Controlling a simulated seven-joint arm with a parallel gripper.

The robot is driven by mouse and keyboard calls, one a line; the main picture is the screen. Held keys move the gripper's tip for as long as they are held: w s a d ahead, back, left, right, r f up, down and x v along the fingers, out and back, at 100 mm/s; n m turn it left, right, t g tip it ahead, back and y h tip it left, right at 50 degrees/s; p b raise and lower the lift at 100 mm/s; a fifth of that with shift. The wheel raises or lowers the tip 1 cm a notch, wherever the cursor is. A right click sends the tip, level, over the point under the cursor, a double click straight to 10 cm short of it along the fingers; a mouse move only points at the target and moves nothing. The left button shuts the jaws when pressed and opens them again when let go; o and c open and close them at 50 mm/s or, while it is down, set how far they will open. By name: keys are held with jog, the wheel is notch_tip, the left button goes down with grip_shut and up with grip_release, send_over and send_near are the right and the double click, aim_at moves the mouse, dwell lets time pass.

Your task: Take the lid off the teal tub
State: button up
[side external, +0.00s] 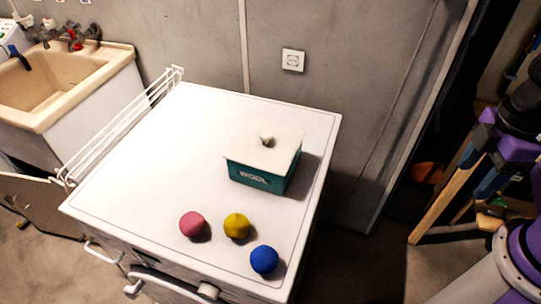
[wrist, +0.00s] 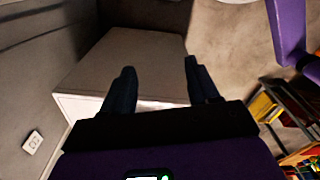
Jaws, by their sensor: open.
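The teal tub (side external: 257,180), marked WOOL, stands upright on the right part of the white machine top (side external: 150,160) in the side view. The tub and lid do not show in the wrist view.
A pink ball (side external: 192,224), a yellow ball (side external: 237,226) and a blue ball (side external: 264,259) lie at the machine's front. A white wire rack (side external: 120,130) lines its left edge, beside a sink (side external: 60,80). A wall with an outlet (side external: 293,60) stands behind. The top's left middle is clear.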

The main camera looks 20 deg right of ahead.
jog(key=w+a+r+n, duration=0.2)
jog(key=w+a+r, duration=0.1)
jog(key=w+a, duration=0.55)
jog(key=w+a+r+n, duration=0.2)
jog(key=w+a+r, duration=0.2)
jog(key=w+a, duration=0.4)
jog(key=n, duration=0.5)
send_over(265, 134)
jog(key=f, duration=1)
jog(key=shift+w+d+f, duration=0.25)
jog(key=shift+s+a+f, duration=0.1)
jog(key=shift+s+f, duration=0.05)
jog(key=shift+f, duration=1.2)
jog(key=shift+s+a+f, duration=0.1)
jog(key=shift+f, duration=1.2)
grip_shut()
